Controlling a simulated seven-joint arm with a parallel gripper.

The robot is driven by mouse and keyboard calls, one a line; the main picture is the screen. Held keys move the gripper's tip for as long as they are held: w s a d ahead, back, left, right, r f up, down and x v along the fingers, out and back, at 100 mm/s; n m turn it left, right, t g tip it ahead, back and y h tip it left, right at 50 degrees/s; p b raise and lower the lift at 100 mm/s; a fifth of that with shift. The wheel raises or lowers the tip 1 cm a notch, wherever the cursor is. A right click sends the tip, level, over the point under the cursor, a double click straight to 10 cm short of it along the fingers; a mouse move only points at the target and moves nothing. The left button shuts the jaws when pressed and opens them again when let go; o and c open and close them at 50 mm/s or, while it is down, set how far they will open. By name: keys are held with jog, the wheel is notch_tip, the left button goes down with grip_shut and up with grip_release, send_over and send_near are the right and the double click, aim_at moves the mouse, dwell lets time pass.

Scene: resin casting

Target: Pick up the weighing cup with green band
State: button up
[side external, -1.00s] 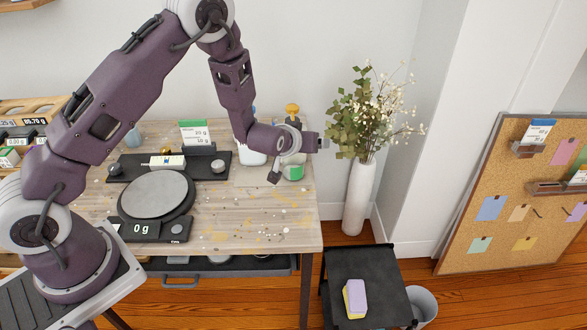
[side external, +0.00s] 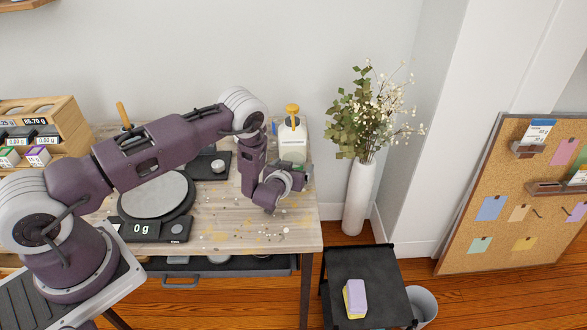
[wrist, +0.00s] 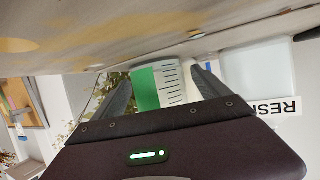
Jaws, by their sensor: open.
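The weighing cup with green band (wrist: 147,88) is white with dark tick marks and shows between the two fingers in the wrist view. My gripper (wrist: 163,80) is open, one finger on each side of the cup; I cannot tell whether either finger touches it. In the side view my gripper (side external: 303,177) is low over the right end of the table, and the arm mostly hides the cup there.
A white bottle with a yellow top (side external: 292,135) stands close behind the cup; its label shows in the wrist view (wrist: 278,105). A scale (side external: 155,195) reading 0 g is on the left. A vase with flowers (side external: 358,200) stands right of the table (side external: 225,240).

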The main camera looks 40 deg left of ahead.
jog(key=c, duration=1.6)
jog(key=shift+c, duration=0.2)
jog(key=shift+r, duration=0.1)
jog(key=shift+s+d+r, duration=0.15)
jog(key=shift+d+r, duration=0.05)
jog(key=shift+r, duration=0.25)
notch_tip(320, 180, up, 6)
jog(key=shift+f, duration=0.1)
jog(key=s+d, duration=1.3)
jog(key=shift+s+d, duration=0.4)
